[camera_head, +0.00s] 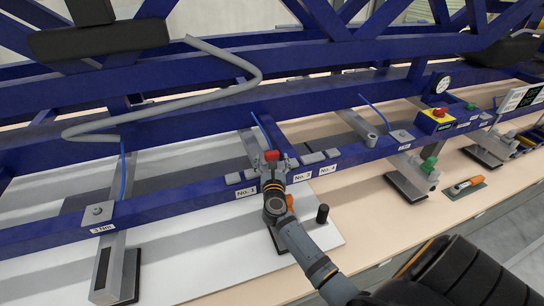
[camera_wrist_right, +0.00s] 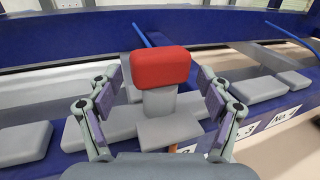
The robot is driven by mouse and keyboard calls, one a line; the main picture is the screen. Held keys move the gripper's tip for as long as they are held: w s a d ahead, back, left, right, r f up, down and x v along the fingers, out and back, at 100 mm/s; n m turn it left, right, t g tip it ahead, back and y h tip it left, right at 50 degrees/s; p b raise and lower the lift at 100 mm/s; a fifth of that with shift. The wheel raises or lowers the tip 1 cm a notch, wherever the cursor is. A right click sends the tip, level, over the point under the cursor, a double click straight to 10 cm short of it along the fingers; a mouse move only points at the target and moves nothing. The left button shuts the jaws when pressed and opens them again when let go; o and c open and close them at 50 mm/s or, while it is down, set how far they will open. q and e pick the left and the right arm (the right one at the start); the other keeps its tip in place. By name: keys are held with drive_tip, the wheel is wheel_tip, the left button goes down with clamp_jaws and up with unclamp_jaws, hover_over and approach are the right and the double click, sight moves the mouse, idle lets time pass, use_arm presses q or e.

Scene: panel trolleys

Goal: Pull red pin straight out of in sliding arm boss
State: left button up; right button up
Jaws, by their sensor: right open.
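The red pin (camera_wrist_right: 160,68) has a rounded red head on top of a grey boss (camera_wrist_right: 160,101) in the right wrist view. It also shows as a small red block in the head view (camera_head: 272,155), on the blue rail. My right gripper (camera_wrist_right: 158,96) is open, with one finger on each side of the boss and the pin head. Gaps show between the fingers and the red head. In the head view my right gripper (camera_head: 273,168) is at the pin, and its wrist hides the lower part of the sliding arm. My left gripper is not in view.
Grey blocks (camera_wrist_right: 255,91) sit on the blue rail beside the boss, near labels such as No. 3 (camera_head: 302,177). A black upright knob (camera_head: 322,214) stands on the white panel (camera_head: 200,270). A grey hose (camera_head: 160,114) hangs at the left.

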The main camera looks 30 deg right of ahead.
drive_tip(key=shift+s+a+r, duration=0.1)
drive_tip(key=shift+s, duration=0.05)
drive_tip(key=shift+c, duration=2.1)
drive_tip(key=c, duration=0.9)
drive_tip(key=shift+c, duration=0.2)
wheel_tip(320, 180, up, 11)
drive_tip(key=p, duration=0.3)
drive_tip(key=shift+f, duration=0.2)
wheel_tip(320, 180, up, 18)
drive_tip(key=p, duration=0.3)
drive_tip(key=shift+f, duration=0.25)
